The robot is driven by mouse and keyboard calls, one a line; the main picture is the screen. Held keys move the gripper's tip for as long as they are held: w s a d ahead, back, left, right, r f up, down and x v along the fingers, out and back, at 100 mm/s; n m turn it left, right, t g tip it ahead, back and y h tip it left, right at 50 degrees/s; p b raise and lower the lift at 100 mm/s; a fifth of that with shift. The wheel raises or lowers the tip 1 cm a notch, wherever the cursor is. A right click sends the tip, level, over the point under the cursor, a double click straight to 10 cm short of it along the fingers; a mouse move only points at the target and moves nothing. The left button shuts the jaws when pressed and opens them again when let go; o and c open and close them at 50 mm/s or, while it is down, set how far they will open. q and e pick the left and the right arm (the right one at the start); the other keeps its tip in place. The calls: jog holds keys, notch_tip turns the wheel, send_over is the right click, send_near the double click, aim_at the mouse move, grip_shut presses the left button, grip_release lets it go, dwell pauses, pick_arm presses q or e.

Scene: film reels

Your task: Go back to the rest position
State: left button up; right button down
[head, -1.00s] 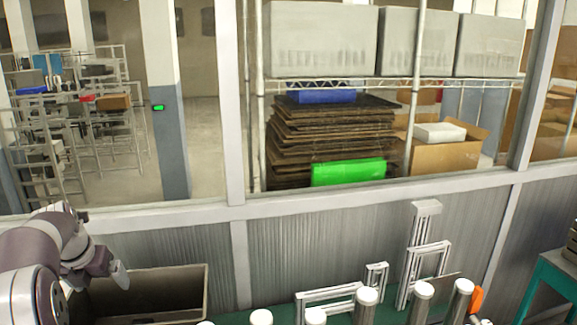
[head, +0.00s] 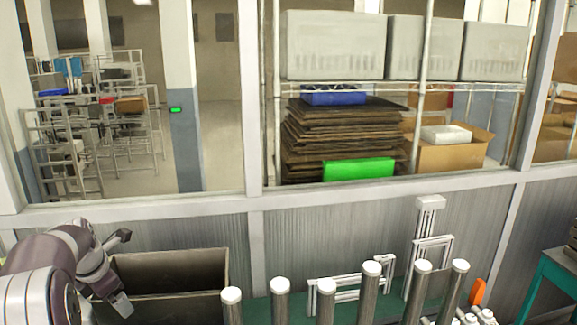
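My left arm comes in from the left edge. Its gripper (head: 120,272) is over the left side of a dark open bin (head: 172,298) on the bench. A pale fingertip points down beside the bin and a dark part sticks out above it. The gap between the fingers is not clear, and I see nothing held. My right gripper is not in view. Several upright grey cylinders with white caps (head: 370,268) stand along the bottom edge of the head view.
White metal frames (head: 345,290) stand on the green bench (head: 262,312) behind the cylinders. An orange part (head: 478,291) and small white pieces lie at right. A teal-legged table (head: 545,270) stands at the far right. A windowed partition (head: 340,195) closes off the back.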

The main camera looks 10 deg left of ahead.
pick_arm(q)
jog(key=s+d+f+m+g+b, duration=0.1)
jog(key=s+d+f+m+b, duration=0.1)
jog(key=s+d+f+m, duration=0.3)
jog(key=s+d+f+m+g+h+b, duration=0.1)
jog(key=s+d+f+m, duration=0.5)
jog(key=d+m, duration=0.7)
jog(key=s+d+f+m+b, duration=0.3)
jog(key=s+d+f+m, duration=0.3)
jog(key=s+d+m, duration=0.3)
jog(key=m, duration=0.3)
jog(key=shift+s+f+g+b, duration=0.15)
jog(key=shift+s+g+b, duration=0.1)
jog(key=shift+g+b, duration=0.15)
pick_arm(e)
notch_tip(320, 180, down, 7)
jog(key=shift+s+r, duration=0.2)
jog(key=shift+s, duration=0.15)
pick_arm(q)
jog(key=shift+s+d, duration=0.1)
jog(key=shift+s, duration=0.05)
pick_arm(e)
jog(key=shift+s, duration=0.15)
